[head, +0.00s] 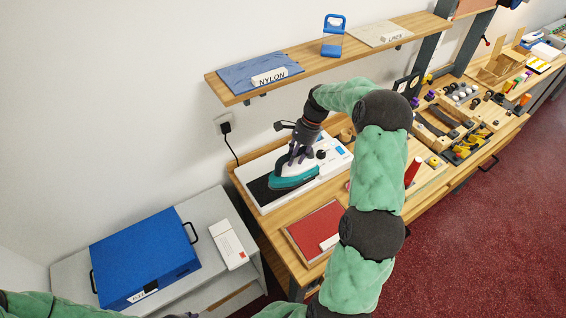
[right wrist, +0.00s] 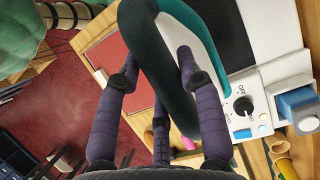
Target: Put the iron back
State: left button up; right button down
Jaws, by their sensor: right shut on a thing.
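The iron (head: 294,177) has a teal body and a dark handle. In the head view it is over the dark pad of a white ironing station (head: 258,207); I cannot tell whether it touches the pad. My right gripper (head: 300,141) is shut on its handle from above. In the right wrist view the dark handle of the iron (right wrist: 166,70) passes between the purple fingers of my right gripper (right wrist: 158,80). The station's control panel (right wrist: 240,112) with a knob shows beside it. My left gripper is not in view; only part of its arm shows at lower left.
A red mat (head: 313,226) lies in front of the station. A shelf (head: 300,69) with swatches hangs above. Blocks and trays (head: 455,118) crowd the counter's right.

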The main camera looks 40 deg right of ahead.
jog(key=w+f, duration=0.6)
jog(key=f, duration=0.3)
jog(key=shift+w+f+p, duration=0.2)
jog(key=shift+w+p, duration=0.15)
jog(key=shift+f, duration=0.1)
jog(key=c, duration=0.8)
grip_release()
jog(key=shift+s+f, duration=0.1)
jog(key=shift+f, duration=0.05)
jog(key=v, duration=0.7)
jog(key=shift+r, duration=0.4)
jog(key=shift+s+d, duration=0.1)
